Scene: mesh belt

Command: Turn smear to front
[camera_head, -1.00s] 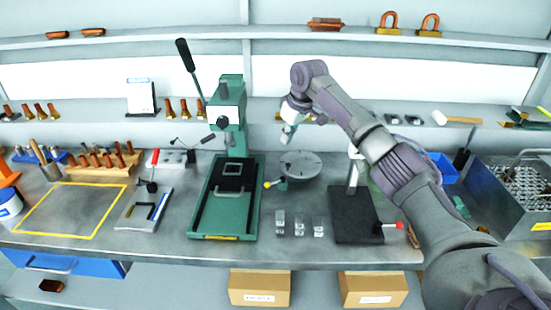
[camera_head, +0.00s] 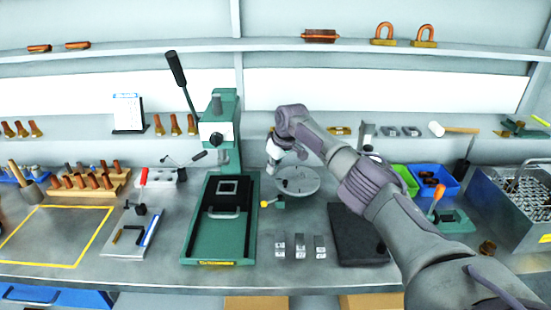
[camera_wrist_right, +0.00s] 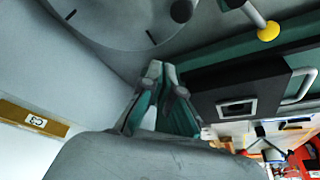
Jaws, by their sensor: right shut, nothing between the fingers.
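A round grey turntable disc (camera_head: 298,181) with short dark marks and a centre knob sits on the bench, right of the green press. A yellow-tipped lever (camera_head: 268,203) sticks out at its front left. In the right wrist view the disc (camera_wrist_right: 110,22) fills the upper left, with the yellow tip (camera_wrist_right: 268,31) at upper right. I cannot make out a smear for certain. My right gripper (camera_head: 270,170) is shut and empty at the disc's left edge; its fingertips (camera_wrist_right: 163,66) show close together in the wrist view. Contact with the disc is unclear. My left gripper is out of view.
The green press (camera_head: 222,225) stands close on the left. Several small clear blocks (camera_head: 299,246) lie in front of the disc. A dark plate stand (camera_head: 352,235) is to the right, partly behind my arm. Blue bin (camera_head: 434,183) and metal basket (camera_head: 512,205) are farther right.

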